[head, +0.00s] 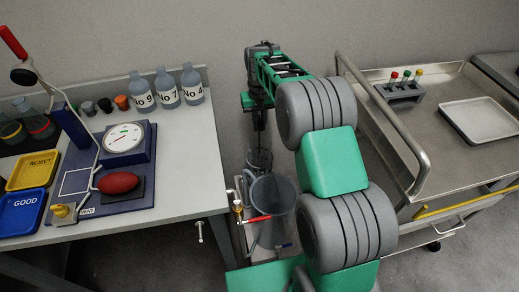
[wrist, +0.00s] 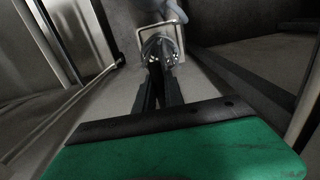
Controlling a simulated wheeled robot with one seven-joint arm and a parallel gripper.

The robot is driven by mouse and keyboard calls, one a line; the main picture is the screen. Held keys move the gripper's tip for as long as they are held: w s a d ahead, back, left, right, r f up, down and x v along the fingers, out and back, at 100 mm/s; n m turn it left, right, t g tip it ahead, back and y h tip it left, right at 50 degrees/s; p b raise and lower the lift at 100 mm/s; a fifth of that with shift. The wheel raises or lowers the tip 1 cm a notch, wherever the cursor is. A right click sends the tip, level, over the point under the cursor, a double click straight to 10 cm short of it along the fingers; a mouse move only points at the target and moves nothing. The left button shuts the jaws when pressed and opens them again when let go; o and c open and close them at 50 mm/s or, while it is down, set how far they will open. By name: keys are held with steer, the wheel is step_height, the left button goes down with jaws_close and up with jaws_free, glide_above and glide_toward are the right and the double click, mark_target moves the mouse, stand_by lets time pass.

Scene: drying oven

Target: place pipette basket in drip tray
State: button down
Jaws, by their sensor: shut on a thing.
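My gripper (head: 260,140) points down between the bench and the cart, with its dark fingers close together. In the wrist view my gripper (wrist: 162,75) is shut on the pipette basket (wrist: 176,32), a wire frame with a round, perforated grey part at the fingertips. In the head view the basket (head: 260,160) is small, grey and partly hidden behind the rim of a translucent cylinder. I cannot tell whether it is inside the cylinder or behind it. A shallow pale tray, apparently the drip tray (head: 480,119), lies on the cart at the right and looks empty.
The translucent cylinder (head: 272,212) stands beside red- and blue-handled valves. The steel cart (head: 440,150) has a raised rail (head: 395,130) on its near left side and a tube rack (head: 400,92). The bench (head: 185,160) at left holds bottles, a dial and trays.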

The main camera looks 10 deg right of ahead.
step_height(320, 180, down, 5)
steer(key=shift+f, duration=0.25)
steer(key=c, duration=1.4)
jaws_free()
steer(key=shift+c, duration=0.2)
